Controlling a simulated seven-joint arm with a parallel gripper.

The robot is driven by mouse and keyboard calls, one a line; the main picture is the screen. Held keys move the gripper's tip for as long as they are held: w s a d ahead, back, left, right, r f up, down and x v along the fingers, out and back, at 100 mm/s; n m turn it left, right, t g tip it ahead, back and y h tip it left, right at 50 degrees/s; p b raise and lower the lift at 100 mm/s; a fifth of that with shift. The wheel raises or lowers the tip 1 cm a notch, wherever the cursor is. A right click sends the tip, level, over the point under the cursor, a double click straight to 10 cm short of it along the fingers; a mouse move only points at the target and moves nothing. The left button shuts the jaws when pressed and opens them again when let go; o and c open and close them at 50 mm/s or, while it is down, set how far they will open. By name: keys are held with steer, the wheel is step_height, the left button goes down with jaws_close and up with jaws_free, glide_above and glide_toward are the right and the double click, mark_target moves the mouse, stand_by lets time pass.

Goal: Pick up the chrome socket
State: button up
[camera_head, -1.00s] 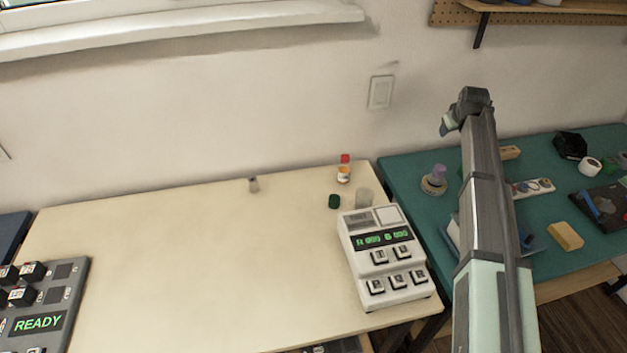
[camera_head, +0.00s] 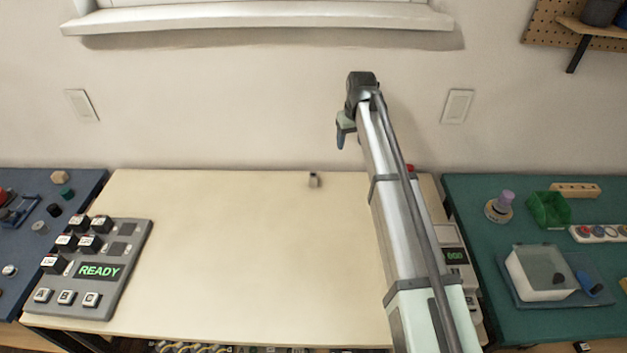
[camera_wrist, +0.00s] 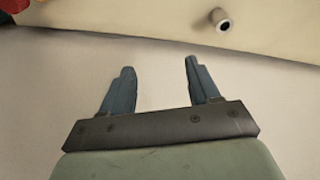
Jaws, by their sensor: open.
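A small grey metallic cylinder, which looks like the chrome socket (camera_head: 314,180), stands alone near the back edge of the cream table. It also shows in the wrist view (camera_wrist: 222,19), at the top right, with a dark hole in its end. My gripper (camera_head: 342,137) is in the air above the back of the table, a little right of the socket in the head view. In the wrist view my gripper (camera_wrist: 158,66) has its two fingers apart with nothing between them. The socket is beyond the fingertips and not touched.
The cream table (camera_head: 230,240) is clear around the socket. A grey keypad panel reading READY (camera_head: 100,271) lies at left. My arm partly hides a white keypad device (camera_head: 455,257) and a red-capped bottle (camera_head: 410,168). A teal table (camera_head: 480,205) with a white bin (camera_head: 540,274) stands right.

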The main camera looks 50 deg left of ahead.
steer(key=s+a, duration=0.5)
steer(key=s, duration=0.4)
glide_above(313, 174)
steer(key=shift+n+g+h, duration=0.4)
steer(key=f, duration=0.8)
steer(key=shift+w+d+f, duration=0.1)
steer(key=shift+w+d, duration=0.2)
steer(key=shift+d, duration=0.1)
steer(key=shift+s+a+f, duration=0.15)
steer(key=shift+a+f, duration=0.05)
steer(key=shift+f, duration=1.15)
steer(key=shift+s+a+f, duration=0.1)
steer(key=shift+a+f, duration=0.1)
steer(key=shift+f, duration=1.15)
steer(key=shift+c, duration=0.2)
jaws_close()
